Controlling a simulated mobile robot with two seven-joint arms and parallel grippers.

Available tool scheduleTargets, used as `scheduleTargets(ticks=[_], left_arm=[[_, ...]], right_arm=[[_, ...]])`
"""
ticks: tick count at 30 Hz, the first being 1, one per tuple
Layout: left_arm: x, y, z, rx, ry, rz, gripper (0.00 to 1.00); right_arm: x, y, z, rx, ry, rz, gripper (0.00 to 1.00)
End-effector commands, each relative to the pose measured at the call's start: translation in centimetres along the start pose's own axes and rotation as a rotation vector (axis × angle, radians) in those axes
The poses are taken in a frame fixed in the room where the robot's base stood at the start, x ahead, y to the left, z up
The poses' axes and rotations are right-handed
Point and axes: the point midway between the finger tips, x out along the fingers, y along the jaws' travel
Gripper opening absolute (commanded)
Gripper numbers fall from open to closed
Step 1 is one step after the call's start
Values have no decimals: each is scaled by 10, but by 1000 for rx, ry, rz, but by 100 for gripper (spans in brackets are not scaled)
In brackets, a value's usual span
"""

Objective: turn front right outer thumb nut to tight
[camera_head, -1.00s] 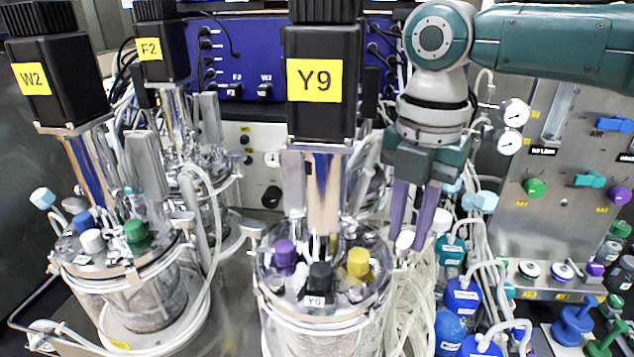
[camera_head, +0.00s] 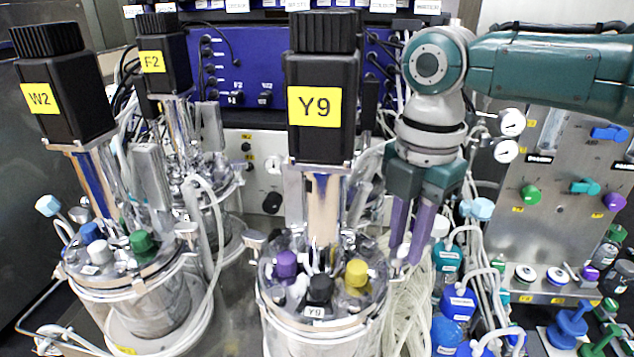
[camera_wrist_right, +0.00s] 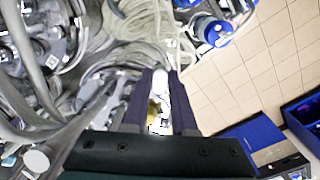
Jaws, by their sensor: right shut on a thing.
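The front right vessel, labelled Y9, has a metal lid (camera_head: 335,303) with purple (camera_head: 286,264), black (camera_head: 320,289) and yellow (camera_head: 357,272) caps. My right gripper (camera_head: 405,258) points down at the right edge of this lid. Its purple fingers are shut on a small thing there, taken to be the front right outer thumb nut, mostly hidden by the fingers. In the right wrist view, the two fingers (camera_wrist_right: 160,78) are close together with a narrow gap. The nut's turn angle cannot be read. My left gripper is not in view.
The Y9 motor (camera_head: 322,110) stands tall left of my right arm. Pale tubing (camera_head: 412,305) and blue bottles (camera_head: 457,303) crowd the right side of the gripper. Vessel W2 (camera_head: 130,290) stands at left, and a metal valve panel (camera_head: 565,225) at right.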

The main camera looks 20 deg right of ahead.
Motion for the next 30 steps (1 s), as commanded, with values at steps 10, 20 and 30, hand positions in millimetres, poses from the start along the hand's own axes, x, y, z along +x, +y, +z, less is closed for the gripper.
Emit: scheduleTargets(ticks=[10, 20, 30], left_arm=[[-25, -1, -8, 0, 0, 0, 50], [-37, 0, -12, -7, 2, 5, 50], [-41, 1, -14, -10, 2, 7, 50]], right_arm=[[-3, -2, -2, 315, 3, -3, 0], [-2, -4, -2, 532, 2, -4, 0], [-1, -4, -2, 623, 2, -2, 0]])
